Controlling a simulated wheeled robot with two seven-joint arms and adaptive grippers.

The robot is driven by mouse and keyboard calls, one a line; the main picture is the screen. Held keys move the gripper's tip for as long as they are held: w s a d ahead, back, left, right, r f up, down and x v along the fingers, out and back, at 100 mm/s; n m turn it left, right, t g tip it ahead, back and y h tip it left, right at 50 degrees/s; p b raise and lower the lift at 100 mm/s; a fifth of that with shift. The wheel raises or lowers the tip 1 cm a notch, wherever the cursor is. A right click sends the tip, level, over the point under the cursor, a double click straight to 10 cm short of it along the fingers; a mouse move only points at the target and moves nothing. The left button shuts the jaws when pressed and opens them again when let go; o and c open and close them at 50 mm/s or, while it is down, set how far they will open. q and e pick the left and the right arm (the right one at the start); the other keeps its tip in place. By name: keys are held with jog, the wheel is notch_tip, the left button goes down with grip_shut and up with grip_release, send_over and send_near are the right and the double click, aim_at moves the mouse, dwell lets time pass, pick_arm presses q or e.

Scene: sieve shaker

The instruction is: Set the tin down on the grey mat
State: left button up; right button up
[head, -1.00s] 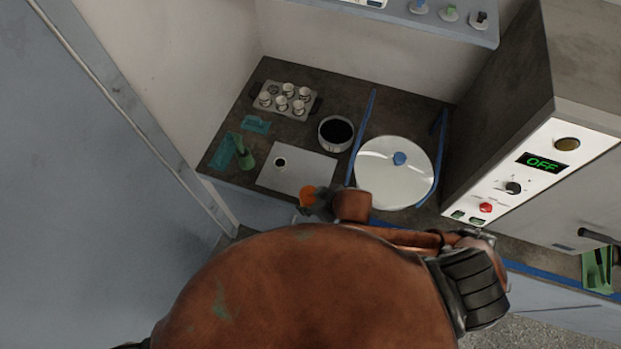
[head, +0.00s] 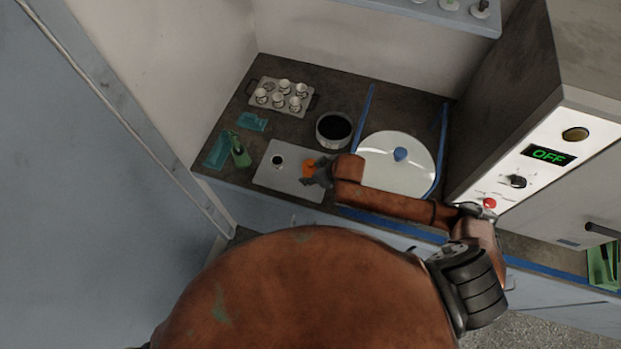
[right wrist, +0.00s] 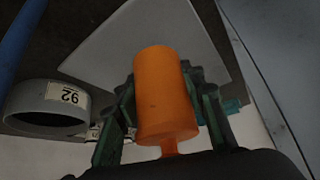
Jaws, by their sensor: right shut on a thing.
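My right gripper (head: 312,172) is shut on an orange cylinder (head: 308,168) over the right part of the grey mat (head: 283,180). In the right wrist view the orange cylinder (right wrist: 164,95) sits between the two dark green fingers, with a narrow stem at its near end. I cannot tell whether this piece is the tin itself or part of it. Its gap above the mat (right wrist: 130,35) is unclear. My left gripper is out of view.
A tray (head: 254,97) with several white cups lies at the back. A green bottle (head: 239,152) stands left of the mat, and a white disc with a blue knob (head: 400,154) lies right.

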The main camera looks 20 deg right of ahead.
jog(key=shift+f, duration=1.5)
jog(key=o, duration=1.2)
jog(key=shift+f, duration=0.1)
jog(key=shift+c, duration=0.2)
jog(key=p+v, duration=0.1)
jog(key=v, duration=1.1)
